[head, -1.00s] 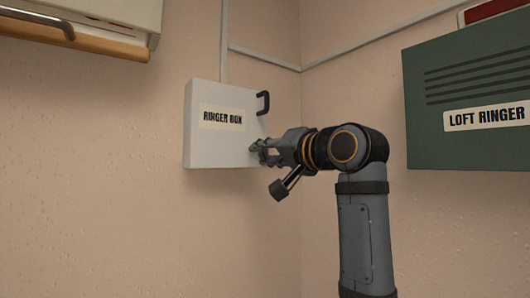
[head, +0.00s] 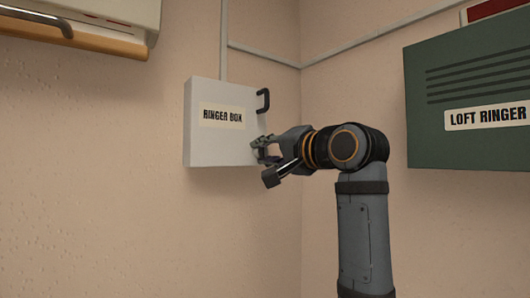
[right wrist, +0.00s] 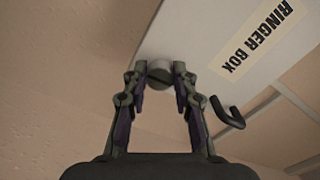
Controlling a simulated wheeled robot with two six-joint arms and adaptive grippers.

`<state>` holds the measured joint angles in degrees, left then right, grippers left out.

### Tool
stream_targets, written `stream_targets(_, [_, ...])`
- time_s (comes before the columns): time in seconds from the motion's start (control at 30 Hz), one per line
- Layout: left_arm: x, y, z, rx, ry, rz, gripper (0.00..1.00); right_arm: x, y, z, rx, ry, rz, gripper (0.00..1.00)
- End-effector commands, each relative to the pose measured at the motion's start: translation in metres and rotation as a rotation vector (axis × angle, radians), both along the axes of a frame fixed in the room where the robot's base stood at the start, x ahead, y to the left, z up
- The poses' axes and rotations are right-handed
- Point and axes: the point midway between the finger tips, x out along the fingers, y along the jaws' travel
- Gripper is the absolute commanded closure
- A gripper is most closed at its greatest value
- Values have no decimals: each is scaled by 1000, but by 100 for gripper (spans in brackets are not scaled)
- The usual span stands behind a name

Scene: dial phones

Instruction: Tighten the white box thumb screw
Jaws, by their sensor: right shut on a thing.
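The white box (head: 205,150), labelled RINGER BOX, is mounted on the wall and looks closed. It also shows in the right wrist view (right wrist: 205,45). My right gripper (head: 259,148) is at the lower right corner of its front. In the right wrist view, the grey thumb screw (right wrist: 184,72), a round knob with a slot across it, sits at the box's corner between the fingertips of my right gripper (right wrist: 162,73). The fingers are shut on it. In the head view the fingers hide the screw. My left gripper is not in view.
A black handle (head: 263,101) sticks out from the box's right edge, above my gripper; it also shows in the right wrist view (right wrist: 228,113). A green LOFT RINGER box (head: 470,120) hangs at the right. A white cabinet (head: 110,15) is at the upper left.

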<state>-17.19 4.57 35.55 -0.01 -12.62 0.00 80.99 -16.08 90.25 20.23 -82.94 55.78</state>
Motion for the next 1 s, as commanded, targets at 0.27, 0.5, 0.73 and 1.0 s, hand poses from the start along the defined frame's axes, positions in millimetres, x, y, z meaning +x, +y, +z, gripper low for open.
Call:
stream_targets(0.27, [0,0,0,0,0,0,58,1,0,-2,-2,3,1,50])
stream_targets(0.5, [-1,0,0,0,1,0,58,0,0,-1,-2,1,0,50])
stream_targets(0.73, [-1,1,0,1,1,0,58,-23,-18,0,-1,-4,-2,50])
stream_targets(1.0, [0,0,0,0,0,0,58,-75,-56,-1,-3,-2,-4,50])
